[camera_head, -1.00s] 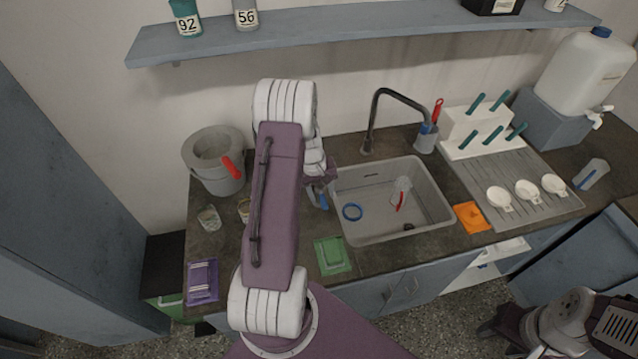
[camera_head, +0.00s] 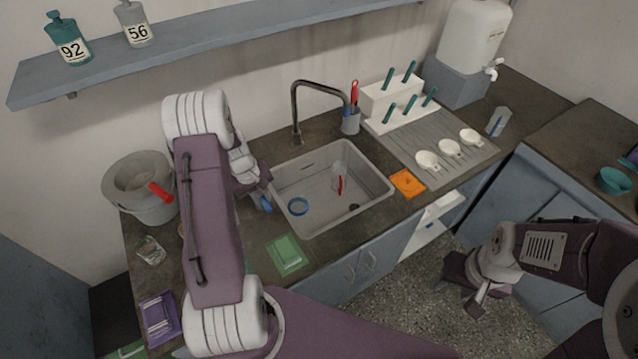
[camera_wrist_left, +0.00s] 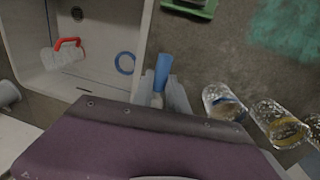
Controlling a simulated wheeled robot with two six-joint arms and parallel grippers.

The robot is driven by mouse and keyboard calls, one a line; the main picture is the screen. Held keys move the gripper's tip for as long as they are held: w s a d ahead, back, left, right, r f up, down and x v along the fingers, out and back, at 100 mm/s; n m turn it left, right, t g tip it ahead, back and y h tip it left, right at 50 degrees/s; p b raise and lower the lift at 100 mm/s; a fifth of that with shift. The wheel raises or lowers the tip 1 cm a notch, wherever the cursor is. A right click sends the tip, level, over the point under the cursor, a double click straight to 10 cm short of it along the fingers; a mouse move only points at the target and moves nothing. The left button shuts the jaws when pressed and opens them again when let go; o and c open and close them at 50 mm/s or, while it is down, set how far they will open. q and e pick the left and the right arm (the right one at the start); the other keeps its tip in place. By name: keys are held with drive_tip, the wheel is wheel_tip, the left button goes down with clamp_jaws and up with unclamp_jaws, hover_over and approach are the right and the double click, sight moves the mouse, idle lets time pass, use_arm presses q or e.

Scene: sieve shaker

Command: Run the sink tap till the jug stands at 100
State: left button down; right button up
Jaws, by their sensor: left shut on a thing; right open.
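The sink (camera_head: 375,198) is a grey basin set in the counter, with a dark curved tap (camera_head: 295,95) behind it. A clear jug with a red handle (camera_head: 339,180) is in the basin; it also shows in the left wrist view (camera_wrist_left: 62,55). I cannot read its level, and no stream from the tap is visible. My left gripper (camera_wrist_left: 163,90), beside the sink's left rim, is shut on a blue handle (camera_wrist_left: 163,72), which also shows in the head view (camera_head: 265,203). My right gripper (camera_head: 473,295) is open and empty over the floor, lower right.
A blue ring (camera_head: 298,206) lies in the basin. A green pad (camera_head: 287,255) and an orange pad (camera_head: 407,183) lie near the counter's front. A grey bucket (camera_head: 140,190) stands left. A ridged drainboard (camera_head: 470,160) with white scoops is right.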

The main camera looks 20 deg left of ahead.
use_arm(q)
drive_tip(key=shift+d+r+p, duration=0.1)
drive_tip(key=shift+r+p, duration=0.1)
drive_tip(key=shift+p, duration=0.2)
drive_tip(key=shift+w+d+n+p, duration=0.15)
drive_tip(key=shift+n+p, duration=0.2)
drive_tip(key=shift+n, duration=0.25)
drive_tip(key=shift+w+f, duration=0.1)
drive_tip(key=shift+f, duration=0.1)
drive_tip(key=shift+w+r+n+p, duration=0.1)
drive_tip(key=shift+r+n+p, duration=0.1)
drive_tip(key=shift+n+p, duration=0.2)
drive_tip(key=shift+w+d+n+p, duration=0.1)
drive_tip(key=shift+d+n+p, duration=0.05)
drive_tip(key=shift+n+p, duration=0.2)
drive_tip(key=shift+w+f+n, duration=0.1)
drive_tip(key=shift+f+n, duration=0.15)
drive_tip(key=shift+y, duration=0.3)
idle(3.3)
